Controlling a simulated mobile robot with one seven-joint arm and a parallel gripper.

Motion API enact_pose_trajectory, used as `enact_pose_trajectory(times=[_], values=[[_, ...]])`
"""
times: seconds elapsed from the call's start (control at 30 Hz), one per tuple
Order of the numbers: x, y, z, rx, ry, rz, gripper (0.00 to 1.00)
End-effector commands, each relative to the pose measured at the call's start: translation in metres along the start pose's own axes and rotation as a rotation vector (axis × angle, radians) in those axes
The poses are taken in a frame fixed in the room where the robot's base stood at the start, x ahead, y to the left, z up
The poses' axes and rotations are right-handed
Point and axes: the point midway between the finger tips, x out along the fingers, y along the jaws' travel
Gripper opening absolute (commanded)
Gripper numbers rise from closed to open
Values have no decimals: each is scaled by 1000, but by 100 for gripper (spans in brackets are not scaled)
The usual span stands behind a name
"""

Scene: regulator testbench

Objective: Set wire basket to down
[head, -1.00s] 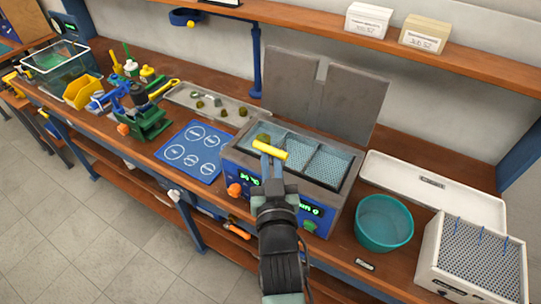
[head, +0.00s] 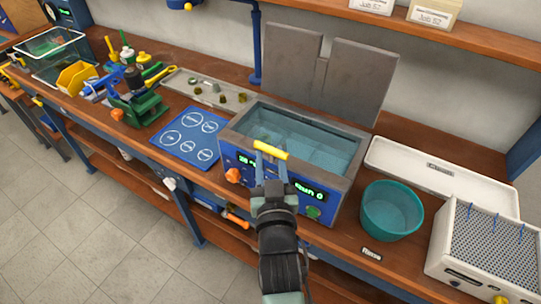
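The wire basket (head: 318,152) sits low in the tank of the blue bench-top bath (head: 238,160). Its mesh and contents show only faintly through pale blue liquid. The yellow handle bar (head: 271,149) is at the bath's front rim. My gripper (head: 271,170) is just in front of the bath at the handle, with its two fingers spread apart. I cannot tell whether a fingertip still touches the handle.
Two grey lid panels (head: 355,85) stand open behind the bath. A teal bowl (head: 391,210), a white tray (head: 440,180) and a white perforated box (head: 487,250) are to the right. A blue mat (head: 190,138) and green vise (head: 137,108) are to the left.

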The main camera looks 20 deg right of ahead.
Motion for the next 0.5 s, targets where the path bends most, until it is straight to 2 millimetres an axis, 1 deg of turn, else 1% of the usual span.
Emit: enact_pose_trajectory(times=[0.03, 0.27, 0.37, 0.5], values=[[-1, 3, 5, -1, -12, 5, 41], [-2, 4, 6, -1, -13, 7, 41], [-10, 3, 7, -1, -14, 7, 41], [-30, 2, 7, -1, -13, 5, 41]])
